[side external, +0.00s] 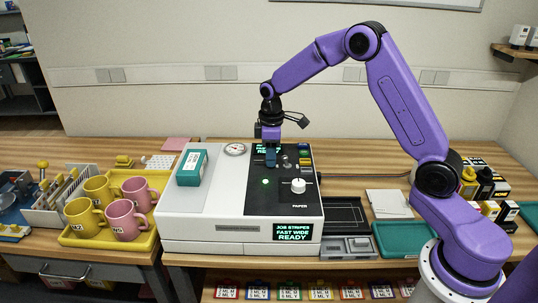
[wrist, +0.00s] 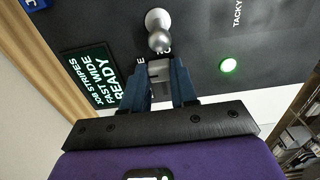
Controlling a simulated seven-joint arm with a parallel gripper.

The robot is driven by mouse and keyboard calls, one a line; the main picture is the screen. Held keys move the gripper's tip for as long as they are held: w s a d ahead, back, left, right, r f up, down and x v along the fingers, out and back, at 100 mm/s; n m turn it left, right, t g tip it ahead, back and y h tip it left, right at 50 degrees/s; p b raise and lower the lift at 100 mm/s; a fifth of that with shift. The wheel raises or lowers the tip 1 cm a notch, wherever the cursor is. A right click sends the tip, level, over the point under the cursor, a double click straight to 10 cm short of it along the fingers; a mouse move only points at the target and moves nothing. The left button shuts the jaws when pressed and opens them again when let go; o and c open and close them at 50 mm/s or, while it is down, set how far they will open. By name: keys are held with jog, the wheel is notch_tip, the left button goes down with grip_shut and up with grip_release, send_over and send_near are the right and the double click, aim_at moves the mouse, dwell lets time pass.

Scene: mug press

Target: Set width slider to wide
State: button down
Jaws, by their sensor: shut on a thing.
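The press (side external: 235,228) is a white machine with a dark control panel (side external: 290,208) on its top right. My gripper (side external: 271,163) points down at the back left of that panel. In the wrist view my gripper (wrist: 160,82) has its two blue fingers shut on a small grey block, which I take to be the width slider's handle (wrist: 160,70). The slider's markings are mostly hidden by the fingers. The panel's small screen (wrist: 92,75) reads "JOB STRIPES FAST WIDE READY", as does the front screen (side external: 293,232).
A round metallic knob (wrist: 158,30) stands just beyond the fingers, and a lit green button (wrist: 228,65) is to their right. A white dial (side external: 298,185) sits on the panel. A teal box (side external: 192,167) lies on the press, and a yellow tray (side external: 78,240) with several mugs stands left.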

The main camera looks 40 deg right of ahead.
jog(key=c, duration=1)
grip_release()
jog(key=shift+s+d, duration=0.2)
jog(key=shift+d, duration=0.05)
jog(key=shift+o, duration=0.6)
jog(key=shift+a, duration=0.1)
notch_tip(320, 180, up, 18)
jog(key=shift+f, duration=0.25)
jog(key=s+a+f+n, duration=0.1)
jog(key=s+a, duration=0.4)
jog(key=s, duration=0.4)
jog(key=s+a+f+n, duration=0.1)
jog(key=s+a+f, duration=0.1)
jog(key=s+a, duration=0.5)
jog(key=s+d+f, duration=0.3)
jog(key=s, duration=0.7)
jog(key=s+d+f+n, duration=0.1)
jog(key=s+d+f, duration=0.2)
jog(key=s, duration=0.8)
jog(key=shift+n, duration=0.3)
